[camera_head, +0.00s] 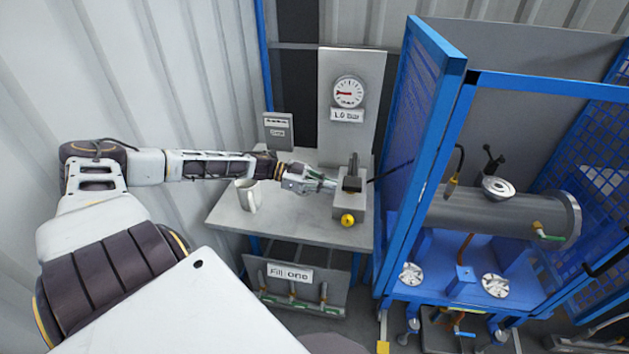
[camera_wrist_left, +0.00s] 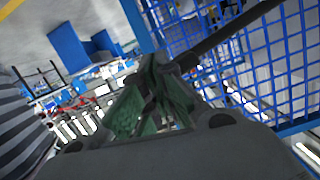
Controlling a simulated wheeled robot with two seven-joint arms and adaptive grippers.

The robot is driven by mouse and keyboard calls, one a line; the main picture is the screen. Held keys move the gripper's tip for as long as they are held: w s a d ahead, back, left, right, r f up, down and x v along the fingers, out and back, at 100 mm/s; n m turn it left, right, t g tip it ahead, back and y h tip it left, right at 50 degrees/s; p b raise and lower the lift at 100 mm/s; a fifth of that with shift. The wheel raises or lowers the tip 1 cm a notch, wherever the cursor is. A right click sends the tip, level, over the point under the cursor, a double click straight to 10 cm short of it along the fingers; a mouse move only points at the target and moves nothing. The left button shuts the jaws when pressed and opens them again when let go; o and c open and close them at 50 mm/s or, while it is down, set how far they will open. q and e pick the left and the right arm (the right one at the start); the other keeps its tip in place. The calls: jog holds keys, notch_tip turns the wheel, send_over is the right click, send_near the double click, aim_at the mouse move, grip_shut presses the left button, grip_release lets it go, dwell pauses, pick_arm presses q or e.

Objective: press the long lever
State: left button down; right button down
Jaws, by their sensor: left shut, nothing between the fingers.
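The long lever (camera_head: 390,172) is a thin dark rod. It slopes up to the right from a grey block with a dark top (camera_head: 352,184) on the small table, towards the blue mesh panel. In the left wrist view the dark rod (camera_wrist_left: 235,33) runs from near my fingertips to the upper right. My left gripper (camera_head: 334,184) comes in from the left, just beside the block. Its green-padded fingers (camera_wrist_left: 160,68) are shut and empty. I cannot tell whether the fingertips touch the rod or the block. My right gripper is not in view.
The table (camera_head: 285,222) carries a pale mug (camera_head: 248,196) below my left forearm and a yellow ball-like knob (camera_head: 347,220) at the block's front. A gauge (camera_head: 348,92) stands on a panel behind. A blue mesh cage (camera_head: 425,120) with a flanged cylinder (camera_head: 480,212) closes the right side.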

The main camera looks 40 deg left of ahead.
pick_arm(q)
jog(key=shift+p+v, duration=1.1)
jog(key=shift+v, duration=1.1)
